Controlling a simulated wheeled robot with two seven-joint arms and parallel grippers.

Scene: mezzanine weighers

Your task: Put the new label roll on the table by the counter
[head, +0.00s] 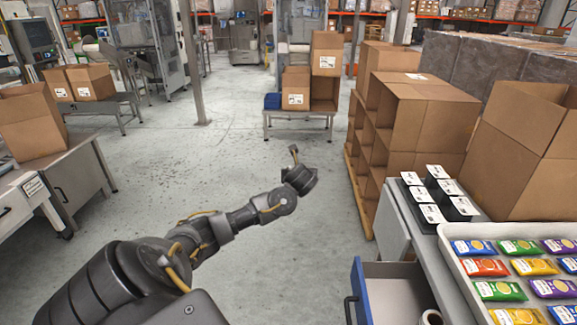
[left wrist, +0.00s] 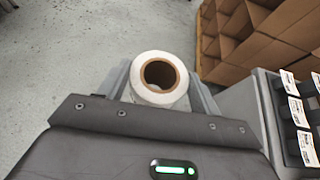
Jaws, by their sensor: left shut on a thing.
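The label roll (left wrist: 143,92), white with a brown core, sits between the fingers of my left gripper (left wrist: 160,82) in the left wrist view. The gripper is shut on it. In the head view my left gripper (head: 293,157) is held out over the open floor, left of the counter (head: 398,207); the roll cannot be made out there. My right gripper is not in view. A low table (head: 298,114) bearing cartons stands farther back. I cannot tell which table the task means.
An open blue-fronted drawer (head: 362,290) juts from the counter, with another white roll (head: 432,318) partly visible at the bottom edge. Black labelled blocks (head: 438,190) and a tray of packets (head: 455,262) stand on top. Stacked cartons (head: 420,115) stand behind. Central floor is clear.

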